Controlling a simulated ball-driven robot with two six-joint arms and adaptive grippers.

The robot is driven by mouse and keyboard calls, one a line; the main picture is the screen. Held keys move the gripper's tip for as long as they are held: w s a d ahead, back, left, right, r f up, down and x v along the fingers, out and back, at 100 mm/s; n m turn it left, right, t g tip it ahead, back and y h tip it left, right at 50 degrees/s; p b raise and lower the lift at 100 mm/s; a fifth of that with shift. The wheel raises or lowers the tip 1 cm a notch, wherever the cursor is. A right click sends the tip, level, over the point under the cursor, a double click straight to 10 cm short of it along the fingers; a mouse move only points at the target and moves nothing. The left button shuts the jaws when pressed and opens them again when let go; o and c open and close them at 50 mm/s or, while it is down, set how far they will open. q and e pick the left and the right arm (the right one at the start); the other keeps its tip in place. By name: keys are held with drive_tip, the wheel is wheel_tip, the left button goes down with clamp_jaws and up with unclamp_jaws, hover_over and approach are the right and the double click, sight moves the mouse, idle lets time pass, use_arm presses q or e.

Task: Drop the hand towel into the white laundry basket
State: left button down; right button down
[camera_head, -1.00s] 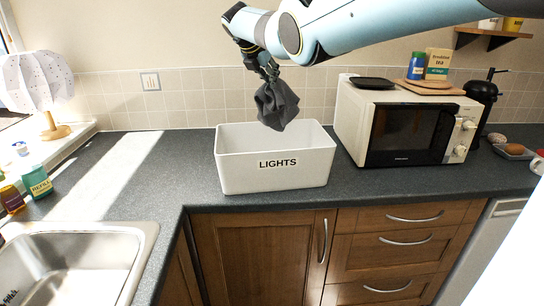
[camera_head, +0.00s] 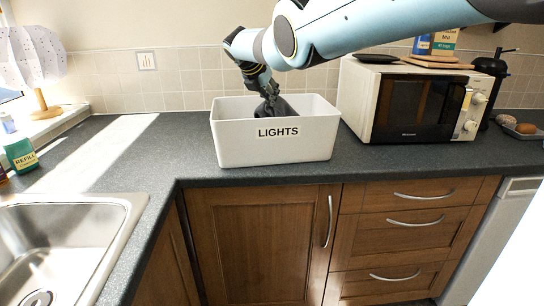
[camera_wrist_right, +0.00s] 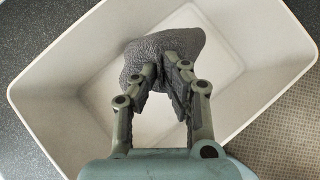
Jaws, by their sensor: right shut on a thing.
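The white laundry basket (camera_head: 232,142), marked LIGHTS, stands on the dark counter. The dark grey hand towel (camera_head: 284,107) hangs bunched inside the basket's opening, its lower part hidden by the front wall. My right gripper (camera_head: 266,92) reaches down into the basket from above and is shut on the towel. In the right wrist view the towel (camera_wrist_right: 185,42) is pinched at the fingertips (camera_wrist_right: 166,66), above the basket's pale floor, with the basket's walls (camera_wrist_right: 52,85) around it. I cannot tell if the towel touches the floor. My left gripper is not in view.
A microwave (camera_head: 415,103) stands close to the basket's right. A metal sink (camera_head: 70,235) is at the front left, with a green refill bottle (camera_head: 21,155) and a white lamp (camera_head: 35,60) beyond it. The counter (camera_head: 160,150) left of the basket is clear.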

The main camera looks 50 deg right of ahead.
drive_tip(key=shift+f, duration=0.2)
drive_tip(key=c, duration=0.8)
unclamp_jaws()
drive_tip(key=shift+o, duration=0.2)
wheel_tip(320, 180, up, 12)
drive_tip(key=p, duration=1.1)
drive_tip(key=shift+p, duration=0.3)
